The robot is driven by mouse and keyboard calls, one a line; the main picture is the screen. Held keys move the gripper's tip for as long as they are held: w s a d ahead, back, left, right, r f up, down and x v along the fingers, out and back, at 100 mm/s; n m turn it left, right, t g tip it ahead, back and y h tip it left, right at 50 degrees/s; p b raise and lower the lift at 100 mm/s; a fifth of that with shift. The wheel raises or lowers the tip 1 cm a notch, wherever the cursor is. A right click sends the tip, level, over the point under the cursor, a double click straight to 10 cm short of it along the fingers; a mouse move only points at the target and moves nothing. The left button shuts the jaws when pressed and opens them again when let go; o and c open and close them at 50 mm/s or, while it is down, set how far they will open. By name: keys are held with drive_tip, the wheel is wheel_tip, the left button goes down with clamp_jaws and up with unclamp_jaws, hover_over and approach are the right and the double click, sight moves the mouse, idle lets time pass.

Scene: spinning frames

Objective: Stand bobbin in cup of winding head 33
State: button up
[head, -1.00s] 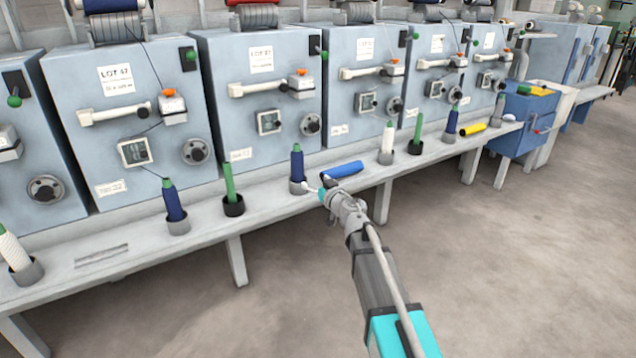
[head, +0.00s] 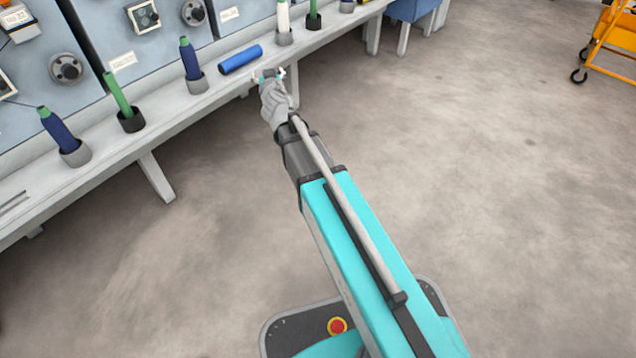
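A blue bobbin (head: 240,59) lies on its side on the grey bench. My gripper (head: 269,75) is to the right of it and nearer the camera, by the bench's front edge, apart from the bobbin. Its fingers look parted with nothing between them. Left of the lying bobbin, a grey cup (head: 197,84) holds an upright blue bobbin (head: 189,58) with a green top. Further left, a black cup (head: 131,121) holds a green tube (head: 117,94). The machine label plates (head: 123,61) are too small to read, so I cannot tell which cup belongs to head 33.
Another grey cup (head: 76,154) at the left holds a leaning blue bobbin (head: 57,130). A grey cup with a white bobbin (head: 283,14) stands beyond the lying one. The bench (head: 100,178) runs along the machines. Open floor (head: 450,150) lies right; an orange cart (head: 612,45) is at upper right.

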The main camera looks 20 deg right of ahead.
drive_tip(key=s+d+f+m+g+h, duration=0.35)
drive_tip(key=s+d+f+g, duration=0.45)
drive_tip(key=s+d+f, duration=0.3)
drive_tip(key=s+a+f+n+g+y, duration=0.2)
drive_tip(key=s+f+g, duration=0.1)
drive_tip(key=s, duration=0.6)
drive_tip(key=s+a+f+n+g+y, duration=0.1)
drive_tip(key=s+a+f+g+y, duration=0.1)
drive_tip(key=s+g, duration=0.4)
drive_tip(key=s+f, duration=0.1)
drive_tip(key=s, duration=0.3)
drive_tip(key=shift+s+a+f+n, duration=0.15)
drive_tip(key=shift+a+n, duration=0.05)
drive_tip(key=shift+n, duration=0.15)
drive_tip(key=shift+r, duration=0.2)
wheel_tip(320, 180, up, 50)
drive_tip(key=p, duration=5)
